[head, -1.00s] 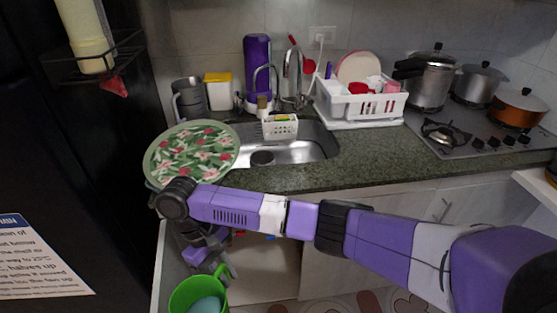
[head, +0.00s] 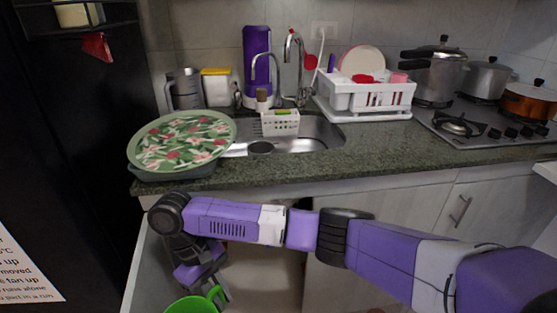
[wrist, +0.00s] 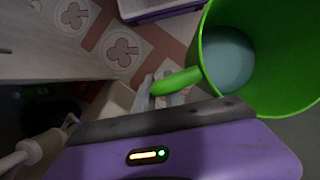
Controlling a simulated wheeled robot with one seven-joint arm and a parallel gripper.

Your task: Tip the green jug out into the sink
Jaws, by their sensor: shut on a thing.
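The green jug (head: 190,306) shows at the bottom edge of the head view, mostly cut off. My gripper (head: 217,294) is shut on its handle, low in front of the counter. In the wrist view the jug (wrist: 288,92) is at the upper right, with pale bluish liquid (wrist: 228,58) inside. My gripper (wrist: 168,92) is at the jug's handle there. The sink (head: 315,133) is a steel basin set in the counter, above and to the right of the jug in the head view. The jug is outside it and below counter height.
A floral round tray (head: 150,172) lies on the counter left of the sink, at the front edge. A white caddy (head: 281,124) and taps (head: 299,68) stand at the sink's back. A dish rack (head: 366,98) is to the right. The counter front (head: 400,153) is clear.

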